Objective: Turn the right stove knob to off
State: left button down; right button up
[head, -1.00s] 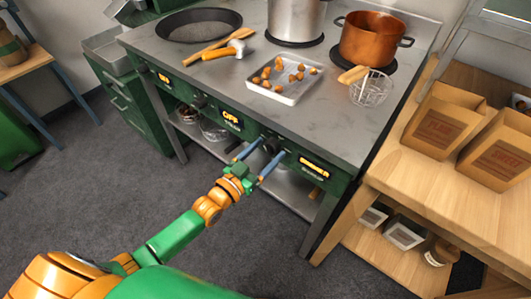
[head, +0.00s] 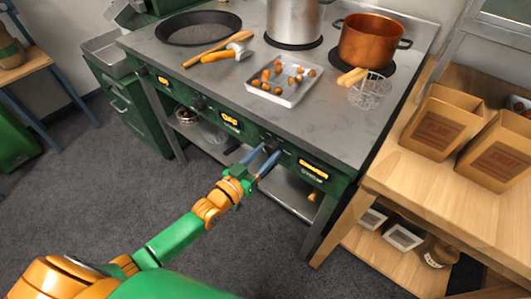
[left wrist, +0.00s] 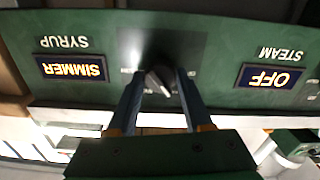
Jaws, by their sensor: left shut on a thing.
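The right stove knob (head: 271,147) sits on the green front panel, between a middle display (head: 231,121) and a right display (head: 313,169). In the left wrist view the knob (left wrist: 159,80) is a dark dial with a pale pointer, seen upside down. The display beside it reads SIMMER, labelled SYRUP (left wrist: 72,67); the other reads OFF, labelled STEAM (left wrist: 269,77). My left gripper (head: 265,156) is shut on the knob, its blue fingers on either side. My right gripper is not in view.
The stovetop (head: 205,78) holds a black pan (head: 198,27), a steel pot (head: 294,20), a copper pot (head: 369,40), a tray (head: 287,98) of chestnuts and a wire basket (head: 370,91). A wooden table (head: 420,185) with paper bags (head: 440,122) stands at right. The floor in front is clear.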

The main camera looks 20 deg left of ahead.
pick_arm(q)
jog(key=n, duration=1)
jog(key=shift+d+b, duration=0.1)
jog(key=shift+b, duration=0.2)
jog(key=shift+n, duration=0.3)
jog(key=shift+c, duration=1.6)
grip_release()
jog(key=v, duration=0.7)
jog(key=shift+s, duration=0.1)
